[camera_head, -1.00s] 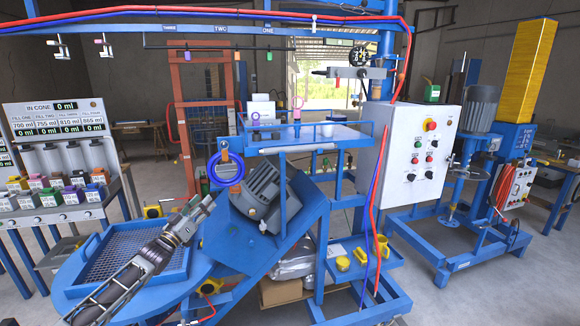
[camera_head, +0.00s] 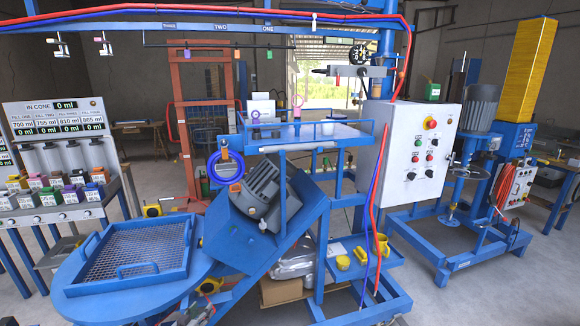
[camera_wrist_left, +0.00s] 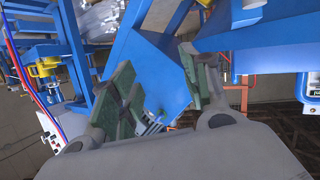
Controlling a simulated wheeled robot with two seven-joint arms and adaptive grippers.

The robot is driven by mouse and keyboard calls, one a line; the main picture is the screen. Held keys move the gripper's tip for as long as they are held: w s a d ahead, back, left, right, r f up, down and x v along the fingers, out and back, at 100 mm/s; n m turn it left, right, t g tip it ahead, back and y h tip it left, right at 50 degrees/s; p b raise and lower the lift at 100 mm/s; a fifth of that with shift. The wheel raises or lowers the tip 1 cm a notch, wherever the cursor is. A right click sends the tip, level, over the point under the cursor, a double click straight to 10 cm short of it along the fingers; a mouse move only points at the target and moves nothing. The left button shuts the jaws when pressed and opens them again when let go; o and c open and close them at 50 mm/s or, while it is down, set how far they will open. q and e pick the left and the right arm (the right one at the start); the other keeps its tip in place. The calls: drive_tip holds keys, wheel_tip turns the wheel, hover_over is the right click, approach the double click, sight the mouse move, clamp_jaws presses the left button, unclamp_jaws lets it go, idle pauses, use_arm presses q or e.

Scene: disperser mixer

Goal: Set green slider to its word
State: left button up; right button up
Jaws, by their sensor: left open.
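I cannot make out my left gripper in the head view. In the left wrist view my left gripper (camera_wrist_left: 160,95) is open, its pads apart with nothing between them. The slider cannot be made out in that view.
A blue mesh tray (camera_head: 130,250) lies on a round blue table. A tilted grey motor (camera_head: 262,195) and a blue frame stand in the middle. A white control box (camera_head: 420,150) is at right. Red and blue hoses (camera_head: 215,12) run above the rail.

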use_arm(q)
drive_tip(key=s+d+f+g+y, duration=0.2)
drive_tip(key=s+f+g, duration=0.4)
drive_tip(key=s+f, duration=2.05)
drive_tip(key=s+d+f+g, duration=0.2)
drive_tip(key=s+f, duration=0.2)
drive_tip(key=s, duration=0.8)
drive_tip(key=s+d+f+m+g, duration=0.1)
drive_tip(key=s+f, duration=0.3)
drive_tip(key=s, duration=0.8)
drive_tip(key=s+d+f+m+g+b, duration=0.1)
drive_tip(key=s+f+g, duration=0.3)
drive_tip(key=s, duration=0.8)
drive_tip(key=shift+s+d+f, duration=0.2)
drive_tip(key=shift+d+f, duration=0.4)
drive_tip(key=shift+d, duration=0.25)
